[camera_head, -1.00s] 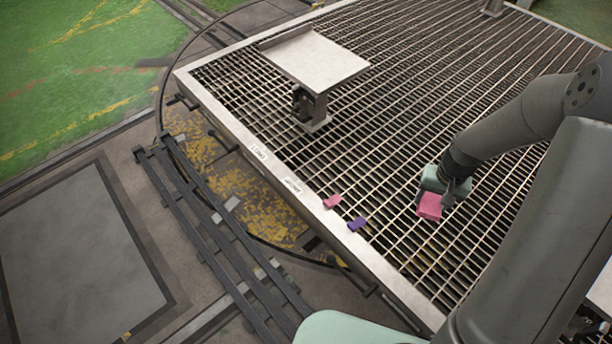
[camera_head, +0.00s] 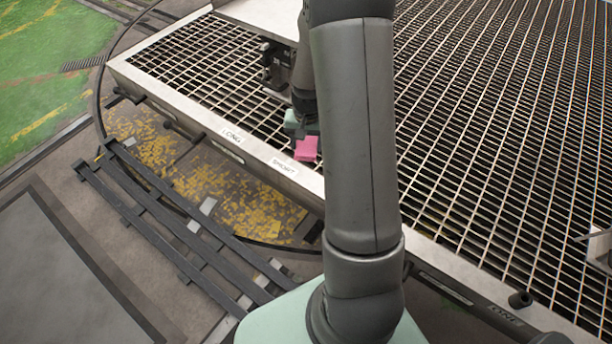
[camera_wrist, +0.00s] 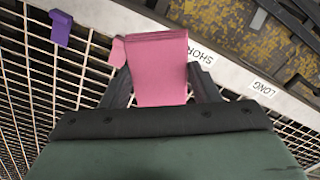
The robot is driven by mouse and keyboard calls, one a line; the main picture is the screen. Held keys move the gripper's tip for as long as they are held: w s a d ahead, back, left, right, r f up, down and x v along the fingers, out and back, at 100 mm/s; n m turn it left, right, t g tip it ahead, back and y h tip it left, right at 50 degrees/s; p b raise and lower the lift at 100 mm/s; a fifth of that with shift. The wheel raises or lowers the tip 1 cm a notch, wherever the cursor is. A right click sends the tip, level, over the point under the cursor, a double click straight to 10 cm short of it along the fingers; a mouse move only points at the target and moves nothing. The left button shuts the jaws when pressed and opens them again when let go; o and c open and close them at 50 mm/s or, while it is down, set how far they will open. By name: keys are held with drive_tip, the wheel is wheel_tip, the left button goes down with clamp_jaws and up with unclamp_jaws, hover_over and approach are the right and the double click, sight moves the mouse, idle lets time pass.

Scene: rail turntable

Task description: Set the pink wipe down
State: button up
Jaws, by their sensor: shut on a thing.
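The pink wipe (camera_head: 307,149) is a flat block with a step in its shape. My gripper (camera_head: 303,134) is shut on it, and both are over the grating by the rim labelled SHORT. In the wrist view the wipe (camera_wrist: 160,68) sits between the two dark fingers of my gripper (camera_wrist: 161,84). I cannot tell whether the wipe touches the grating. A smaller pink piece (camera_wrist: 117,53) shows just behind it, partly hidden, at the rim's inner edge.
A purple piece (camera_wrist: 60,27) lies on the grating (camera_head: 475,130). The rim carries labels SHORT (camera_head: 284,168) and LONG (camera_head: 232,136). A raised plate (camera_head: 265,14) on a post stands behind my arm.

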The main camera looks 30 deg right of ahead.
drive_tip(key=d+f+m+b, duration=0.1)
drive_tip(key=d+f+b, duration=0.2)
drive_tip(key=f, duration=0.2)
drive_tip(key=shift+m, duration=0.3)
drive_tip(key=w+f+b, duration=0.1)
drive_tip(key=w+f, duration=0.2)
drive_tip(key=w, duration=0.1)
drive_tip(key=w+f+b, duration=0.2)
drive_tip(key=w+f, duration=0.1)
drive_tip(key=w, duration=0.1)
drive_tip(key=w+f+b, duration=0.2)
drive_tip(key=w+f, duration=0.1)
drive_tip(key=w, duration=0.2)
drive_tip(key=shift+f, duration=0.35)
drive_tip(key=shift+w+f+b, duration=0.2)
drive_tip(key=shift+f+b, duration=0.35)
drive_tip(key=shift+f, duration=1.15)
drive_tip(key=shift+f, duration=0.1)
drive_tip(key=shift+f, duration=0.1)
drive_tip(key=o, duration=0.9)
drive_tip(key=shift+o, duration=0.3)
